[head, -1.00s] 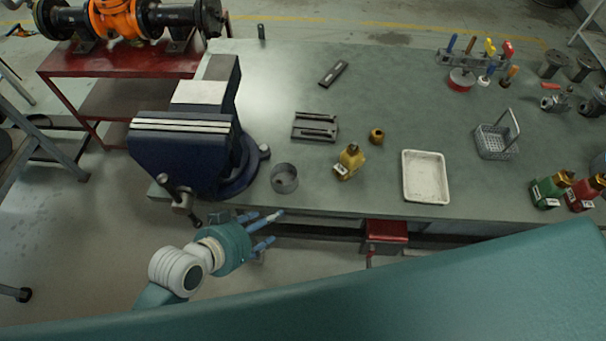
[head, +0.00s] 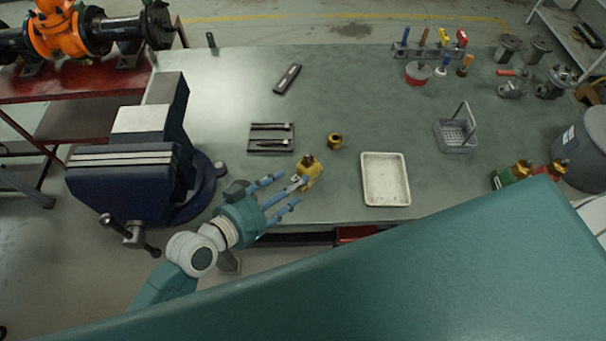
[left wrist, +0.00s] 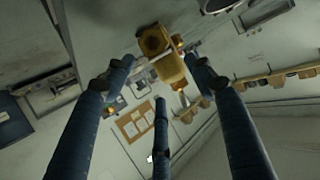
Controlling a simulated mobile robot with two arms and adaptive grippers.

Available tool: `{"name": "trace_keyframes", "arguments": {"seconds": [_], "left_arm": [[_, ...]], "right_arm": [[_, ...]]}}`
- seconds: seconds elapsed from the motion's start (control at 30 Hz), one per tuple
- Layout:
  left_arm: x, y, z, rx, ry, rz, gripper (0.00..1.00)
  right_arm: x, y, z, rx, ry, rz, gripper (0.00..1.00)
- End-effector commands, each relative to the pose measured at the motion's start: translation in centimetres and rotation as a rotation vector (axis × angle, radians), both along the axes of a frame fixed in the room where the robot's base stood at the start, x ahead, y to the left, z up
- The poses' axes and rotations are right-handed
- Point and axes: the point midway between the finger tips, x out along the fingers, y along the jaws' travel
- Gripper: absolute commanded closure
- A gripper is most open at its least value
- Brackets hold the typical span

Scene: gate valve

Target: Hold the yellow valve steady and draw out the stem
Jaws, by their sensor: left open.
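The small yellow valve (head: 312,172) stands near the front edge of the bench, with a brass part (head: 306,159) at its top. My left gripper (head: 287,189) is open, its blue fingers pointing at the valve from the left. The fingertips are close to the valve; I cannot tell whether any touch it. In the left wrist view the valve (left wrist: 172,70) shows between the finger ends, with a brass hexagonal end (left wrist: 152,41). The stem cannot be made out clearly. My right gripper is out of view.
A blue vise (head: 125,180) stands left of my left gripper, and a grey cup (head: 236,189) is partly behind it. Around the valve are a brass nut (head: 335,141), a dark slotted block (head: 270,146) and a white tray (head: 367,190). A wire basket (head: 456,138) stands farther right.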

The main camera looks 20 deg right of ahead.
Motion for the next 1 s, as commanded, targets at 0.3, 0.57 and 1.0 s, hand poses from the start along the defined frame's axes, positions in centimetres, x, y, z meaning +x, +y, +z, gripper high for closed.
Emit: {"name": "trace_keyframes", "arguments": {"seconds": [0.3, 0.57, 1.0], "left_arm": [[2.4, -4.2, -1.8, -0.001, 0.0, 0.0, 0.45], [2.9, -5.2, -2.3, 0.0, 0.0, -0.001, 0.45], [2.9, -5.2, -2.4, 0.0, 0.0, -0.001, 0.89]], "right_arm": [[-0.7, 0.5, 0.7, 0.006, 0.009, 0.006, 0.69], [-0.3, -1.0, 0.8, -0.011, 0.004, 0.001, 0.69], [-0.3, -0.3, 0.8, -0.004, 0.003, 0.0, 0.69]]}}
